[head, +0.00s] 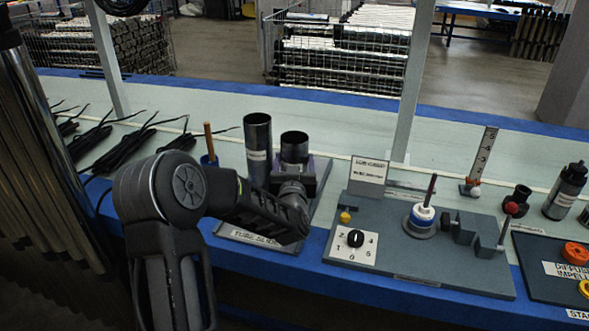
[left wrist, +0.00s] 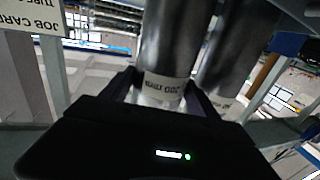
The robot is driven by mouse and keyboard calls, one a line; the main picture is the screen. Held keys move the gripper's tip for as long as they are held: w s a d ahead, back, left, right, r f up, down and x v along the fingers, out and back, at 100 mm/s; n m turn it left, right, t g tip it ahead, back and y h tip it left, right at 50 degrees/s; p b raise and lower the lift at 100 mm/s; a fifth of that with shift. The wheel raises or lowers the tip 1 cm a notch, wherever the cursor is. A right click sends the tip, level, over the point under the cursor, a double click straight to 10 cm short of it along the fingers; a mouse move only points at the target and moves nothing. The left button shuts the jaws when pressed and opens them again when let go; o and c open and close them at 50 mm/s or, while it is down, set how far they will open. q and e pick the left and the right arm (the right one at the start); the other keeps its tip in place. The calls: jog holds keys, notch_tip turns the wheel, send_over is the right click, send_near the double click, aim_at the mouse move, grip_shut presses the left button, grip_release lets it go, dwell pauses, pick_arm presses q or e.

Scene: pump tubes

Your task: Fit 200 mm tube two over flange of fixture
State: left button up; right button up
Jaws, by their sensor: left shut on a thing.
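My left gripper (head: 292,192) is shut on a dark grey tube (head: 294,148) in the tube rack area. In the left wrist view the tube (left wrist: 180,45) stands between the two fingers, and its white label reads 200 mm, upside down. I cannot tell whether its lower end is still seated in the rack. A second, similar tube (head: 258,145) stands upright just left of it; it also shows in the left wrist view (left wrist: 240,50). The grey fixture plate (head: 385,262) lies to the right, with a round white and blue flange piece (head: 421,218) and an upright pin on it. My right gripper is not in view.
The rack base (head: 255,240) has a label strip along its front. A job card sign (head: 369,172) stands at the back of the fixture plate, between tube and flange. Black cables (head: 120,140) lie left.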

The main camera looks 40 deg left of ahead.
pick_arm(q)
jog(key=shift+r, duration=0.1)
jog(key=c, duration=0.5)
jog(key=shift+o, duration=0.2)
jog(key=shift+r, duration=0.1)
notch_tip(320, 180, up, 18)
jog(key=p, duration=0.3)
jog(key=shift+p, duration=0.4)
